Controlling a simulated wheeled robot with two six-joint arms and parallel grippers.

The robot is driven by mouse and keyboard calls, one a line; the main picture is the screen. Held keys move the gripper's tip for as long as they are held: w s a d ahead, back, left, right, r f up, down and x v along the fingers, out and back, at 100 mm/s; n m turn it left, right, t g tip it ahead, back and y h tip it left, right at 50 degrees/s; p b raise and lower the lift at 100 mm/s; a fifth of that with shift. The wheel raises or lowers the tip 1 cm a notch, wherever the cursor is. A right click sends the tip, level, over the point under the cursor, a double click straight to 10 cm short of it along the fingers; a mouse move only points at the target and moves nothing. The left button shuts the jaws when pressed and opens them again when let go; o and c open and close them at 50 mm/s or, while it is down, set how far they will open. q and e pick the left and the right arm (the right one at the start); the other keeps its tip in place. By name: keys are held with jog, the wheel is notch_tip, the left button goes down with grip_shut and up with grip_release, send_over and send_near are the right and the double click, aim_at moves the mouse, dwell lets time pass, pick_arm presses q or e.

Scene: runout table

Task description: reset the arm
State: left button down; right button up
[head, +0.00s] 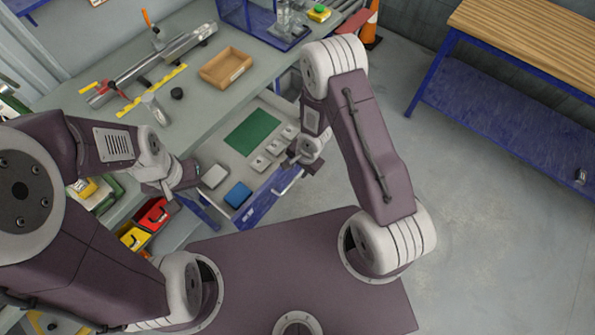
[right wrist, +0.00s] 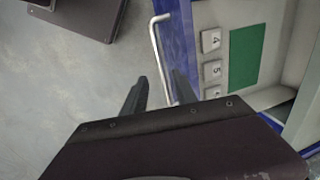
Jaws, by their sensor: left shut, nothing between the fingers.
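My left gripper (head: 180,181) is shut and empty, held at the bench's front edge, left of an open drawer (head: 205,152). My right gripper (head: 300,168) is beside the drawer's blue front (head: 257,208). In the right wrist view its two fingers (right wrist: 160,95) stand apart. The drawer's metal handle (right wrist: 158,48) runs between and past the fingers, closer to the right one; I cannot tell if they touch. The handle also shows in the head view (head: 289,182).
The drawer holds a green mat (head: 252,131), several pale numbered blocks (head: 259,164), a blue block (head: 238,194) and a grey piece (head: 215,176). On the bench are a wooden tray (head: 225,68) and a metal rail (head: 165,62). Floor (head: 480,200) at right is clear.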

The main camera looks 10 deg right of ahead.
jog(key=shift+r, duration=0.1)
dwell(0.4)
jog(key=w+d+r+t+b, duration=0.2)
jog(key=w+r, duration=0.1)
jog(key=r, duration=0.4)
jog(key=w+d+r+t+b, duration=0.2)
jog(key=w+r, duration=0.2)
jog(key=r, duration=0.3)
jog(key=s+d+r+n+g+h, duration=0.1)
jog(key=s+n+g, duration=0.3)
jog(key=s+n, duration=0.6)
jog(key=s+d+r, duration=0.1)
jog(key=s, duration=0.6)
jog(key=shift+r+g+b, duration=0.15)
jog(key=shift+g+b, duration=0.15)
jog(key=shift+b, duration=0.05)
jog(key=shift+s, duration=0.2)
